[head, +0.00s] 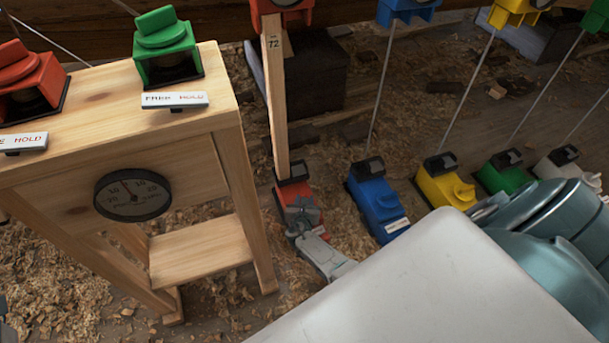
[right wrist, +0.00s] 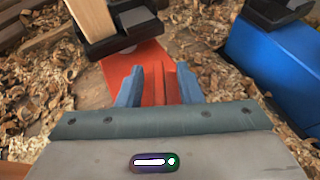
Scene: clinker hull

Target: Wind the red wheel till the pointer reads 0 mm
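The red wheel is a ridged grip on a red block (head: 290,188) on the floor, at the foot of a wooden post. In the right wrist view the raised red ridge (right wrist: 159,85) stands between the fingers of my right gripper (right wrist: 160,87). The fingers are apart, with a visible gap on the left of the ridge. My right gripper also shows in the head view (head: 303,214), over the block's near end. The round dark dial (head: 132,194) is on the wooden stand. Its pointer stands near the top, slightly left; the exact reading is too small to tell. My left gripper does not show.
Blue (head: 378,200), yellow (head: 443,182) and green (head: 502,174) blocks with rods stand in a row to the right. The post (head: 274,100) is marked 72. The wooden stand (head: 195,250) is at the left, with a green switch (head: 166,45) on top. Shavings cover the floor.

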